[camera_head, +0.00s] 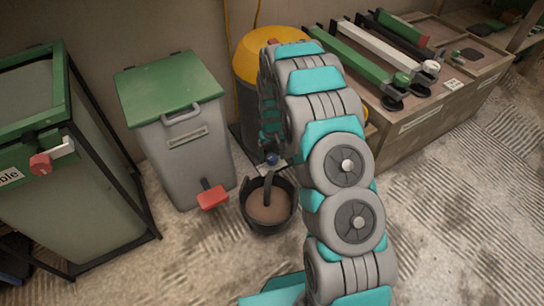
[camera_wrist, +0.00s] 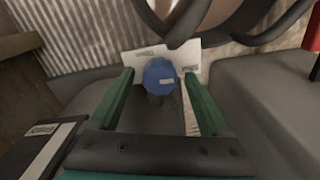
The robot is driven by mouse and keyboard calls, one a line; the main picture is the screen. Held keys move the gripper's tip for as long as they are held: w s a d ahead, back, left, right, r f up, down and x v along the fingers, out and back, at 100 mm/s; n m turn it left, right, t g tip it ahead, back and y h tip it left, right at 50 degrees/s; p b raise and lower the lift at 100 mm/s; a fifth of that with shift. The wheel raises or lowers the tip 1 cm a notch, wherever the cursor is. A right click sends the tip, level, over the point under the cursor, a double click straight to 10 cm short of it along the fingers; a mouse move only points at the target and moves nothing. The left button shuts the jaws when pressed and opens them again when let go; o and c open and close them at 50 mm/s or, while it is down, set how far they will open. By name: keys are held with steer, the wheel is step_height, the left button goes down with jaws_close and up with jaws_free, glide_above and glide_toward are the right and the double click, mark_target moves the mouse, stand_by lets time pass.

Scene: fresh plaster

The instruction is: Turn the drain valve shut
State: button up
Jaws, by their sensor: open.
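A round blue knob (camera_head: 272,159), apparently the drain valve, sits low at the front of a dark drum with a yellow top (camera_head: 268,49). The wrist view shows the knob (camera_wrist: 159,74) from close up, with a pale mark on its face and a white labelled plate (camera_wrist: 137,58) around it. My gripper (camera_wrist: 158,80) is open, its two green fingers on either side of the knob with a visible gap on each side. Whether the fingertips reach the knob's depth I cannot tell. In the head view my arm hides much of the drum and the gripper.
A black bucket (camera_head: 246,212) with brownish contents stands just below the knob. Left are a grey bin with a green lid (camera_head: 170,85) and red pedal (camera_head: 212,197), and a framed tank (camera_head: 75,215) with a red handle. A wooden bench (camera_head: 405,138) with tools stands right.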

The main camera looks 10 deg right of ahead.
mark_target(272, 157)
step_height(272, 157, up, 7)
steer(key=shift+r, duration=0.1)
stand_by(0.6)
steer(key=shift+r, duration=0.25)
steer(key=s+r+p, duration=0.4)
steer(key=s+r, duration=1.3)
steer(key=r, duration=0.3)
steer(key=s+r+g+p, duration=0.1)
steer(key=s+r, duration=0.4)
steer(key=s, duration=0.8)
steer(key=s+r+p, duration=0.2)
steer(key=s+r, duration=0.3)
steer(key=s, duration=0.8)
steer(key=shift+a+r+g, duration=0.2)
steer(key=shift+r+g, duration=0.2)
steer(key=shift+s, duration=0.1)
